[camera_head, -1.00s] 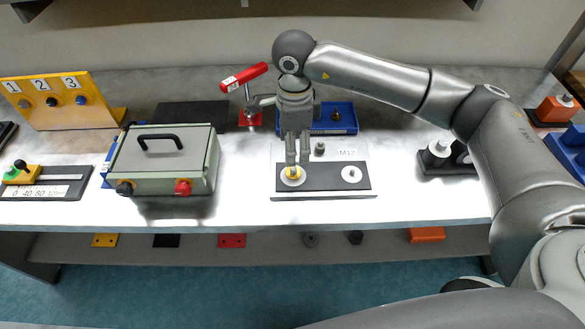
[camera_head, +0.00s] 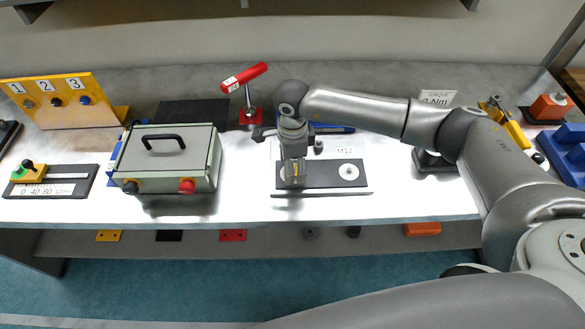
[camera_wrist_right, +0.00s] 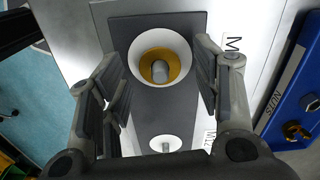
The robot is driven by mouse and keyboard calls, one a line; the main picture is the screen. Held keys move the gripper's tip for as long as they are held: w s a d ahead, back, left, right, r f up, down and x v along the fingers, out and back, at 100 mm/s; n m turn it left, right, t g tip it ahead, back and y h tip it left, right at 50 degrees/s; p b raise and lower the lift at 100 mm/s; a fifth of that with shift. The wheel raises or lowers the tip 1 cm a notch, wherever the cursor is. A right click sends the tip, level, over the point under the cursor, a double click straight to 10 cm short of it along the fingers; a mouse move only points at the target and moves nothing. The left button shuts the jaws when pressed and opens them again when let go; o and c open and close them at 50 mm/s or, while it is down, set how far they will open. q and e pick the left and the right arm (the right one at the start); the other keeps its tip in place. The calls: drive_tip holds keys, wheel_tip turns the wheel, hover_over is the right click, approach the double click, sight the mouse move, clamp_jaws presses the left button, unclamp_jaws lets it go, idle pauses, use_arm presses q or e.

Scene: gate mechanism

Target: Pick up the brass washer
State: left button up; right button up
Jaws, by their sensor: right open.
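The brass washer (camera_wrist_right: 147,66) sits on a white round disc (camera_wrist_right: 141,45) on a dark plate, with a grey stud (camera_wrist_right: 160,72) standing through its middle. My right gripper (camera_wrist_right: 160,60) is open and empty, with one finger on each side of the washer in the right wrist view. In the head view my right gripper (camera_head: 294,172) points down over the left end of the dark plate (camera_head: 322,178) and mostly hides the washer. I cannot tell the exact finger height above the plate. My left gripper is not in view.
A second white disc with a stud (camera_head: 348,172) is at the plate's right end. A grey box with a handle (camera_head: 166,160) stands to the left. A red lever (camera_head: 245,76) rises behind. A blue tray (camera_wrist_right: 296,90) lies beside the plate.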

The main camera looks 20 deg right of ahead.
drive_tip(key=shift+f+b, duration=0.2)
drive_tip(key=shift+b, duration=0.3)
idle(0.5)
drive_tip(key=c, duration=0.9)
drive_tip(key=shift+c, duration=0.2)
